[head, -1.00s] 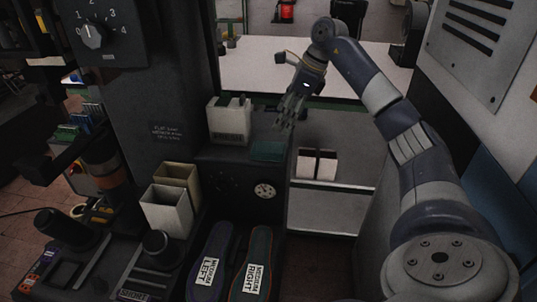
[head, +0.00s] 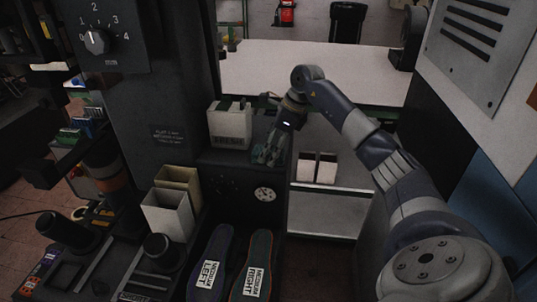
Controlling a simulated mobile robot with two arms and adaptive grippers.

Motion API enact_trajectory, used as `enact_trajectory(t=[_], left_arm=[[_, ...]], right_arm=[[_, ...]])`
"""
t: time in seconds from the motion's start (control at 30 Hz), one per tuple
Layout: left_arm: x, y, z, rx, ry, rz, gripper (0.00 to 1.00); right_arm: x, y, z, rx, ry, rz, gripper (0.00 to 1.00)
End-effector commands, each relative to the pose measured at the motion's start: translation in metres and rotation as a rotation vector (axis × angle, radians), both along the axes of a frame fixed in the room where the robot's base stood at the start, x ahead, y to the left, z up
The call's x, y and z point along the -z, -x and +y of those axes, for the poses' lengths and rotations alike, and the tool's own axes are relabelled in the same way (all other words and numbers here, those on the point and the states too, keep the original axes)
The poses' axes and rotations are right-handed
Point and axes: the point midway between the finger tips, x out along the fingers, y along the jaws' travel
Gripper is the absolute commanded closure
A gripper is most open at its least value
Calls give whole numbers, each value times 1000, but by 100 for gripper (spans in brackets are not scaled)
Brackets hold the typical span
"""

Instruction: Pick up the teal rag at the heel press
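My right gripper (head: 267,158) reaches in from the right and points down at the ledge of the press, to the right of the white bin. Its fingers are at the spot where the teal rag lay flat a second ago. The rag is now mostly or wholly hidden behind the fingers, and I cannot make out its outline. Whether the fingers are open or closed on it is too small and dark to tell. My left gripper is not in view.
A labelled white bin (head: 229,127) stands close left of the gripper. A round gauge (head: 264,194) sits on the front face below. Two insoles (head: 212,266) lie lower down. A small white box (head: 318,168) is on the shelf at right. A white table (head: 300,68) lies behind.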

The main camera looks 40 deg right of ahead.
Motion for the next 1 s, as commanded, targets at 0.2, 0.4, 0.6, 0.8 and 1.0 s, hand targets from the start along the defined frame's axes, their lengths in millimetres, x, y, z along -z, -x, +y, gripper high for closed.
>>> enact_trajectory(t=[0.2, 0.4, 0.6, 0.8, 1.0], left_arm=[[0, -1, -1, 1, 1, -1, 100], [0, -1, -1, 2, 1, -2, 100], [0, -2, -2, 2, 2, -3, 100], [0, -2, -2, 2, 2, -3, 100], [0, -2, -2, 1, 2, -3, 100]], right_arm=[[0, 0, 0, 0, 0, 0, 22], [2, 0, 0, 0, 0, 0, 22], [4, 0, 0, 0, 0, -1, 22], [5, 0, 0, 0, -1, -1, 22], [4, 0, 0, 0, 0, 0, 56]])
